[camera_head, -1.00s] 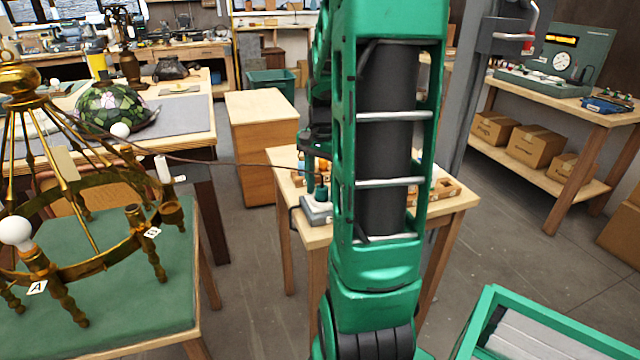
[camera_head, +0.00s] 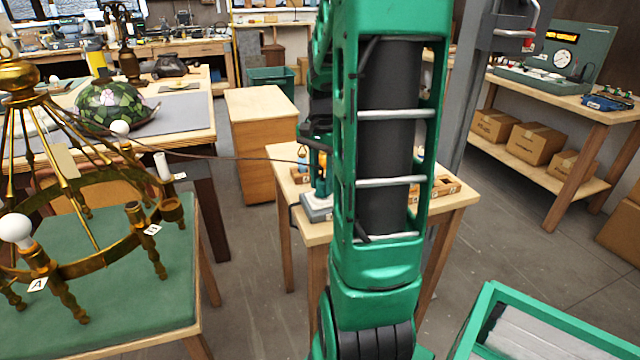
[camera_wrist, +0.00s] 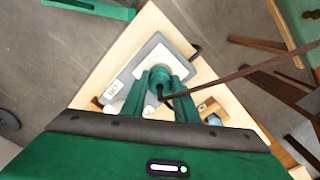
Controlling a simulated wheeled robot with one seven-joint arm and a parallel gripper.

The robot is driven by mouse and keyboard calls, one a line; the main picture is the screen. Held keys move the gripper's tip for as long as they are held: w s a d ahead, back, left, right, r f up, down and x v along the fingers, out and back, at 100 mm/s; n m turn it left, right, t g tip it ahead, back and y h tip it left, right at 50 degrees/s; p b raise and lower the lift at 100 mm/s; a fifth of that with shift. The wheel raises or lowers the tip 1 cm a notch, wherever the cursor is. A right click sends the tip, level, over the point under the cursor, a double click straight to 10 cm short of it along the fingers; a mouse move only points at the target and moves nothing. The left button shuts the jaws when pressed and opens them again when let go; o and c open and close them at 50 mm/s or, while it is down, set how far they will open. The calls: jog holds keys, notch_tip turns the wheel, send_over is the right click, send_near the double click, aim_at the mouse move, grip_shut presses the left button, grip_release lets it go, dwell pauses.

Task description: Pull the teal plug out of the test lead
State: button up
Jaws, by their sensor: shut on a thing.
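The teal plug (camera_wrist: 159,77) is between the two fingers of my gripper (camera_wrist: 163,92) in the wrist view, with a brown cord running off to the right. Under it is a grey box (camera_wrist: 136,67) with a light top and a small printed label. Whether the plug is seated or slightly clear of what is below cannot be told, as the fingers hide the joint. In the head view my gripper (camera_head: 320,178) is just above the grey box (camera_head: 317,206), partly behind my arm. The test lead cannot be clearly made out.
The grey box stands on a small wooden table (camera_head: 440,207) beside wooden blocks. The brown cord (camera_head: 240,158) stretches left to a brass chandelier frame (camera_head: 95,262) on a green-topped table. A green bin (camera_head: 480,325) stands at front right.

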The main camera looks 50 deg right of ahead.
aim_at(322, 180)
jog(key=shift+r, duration=1.7)
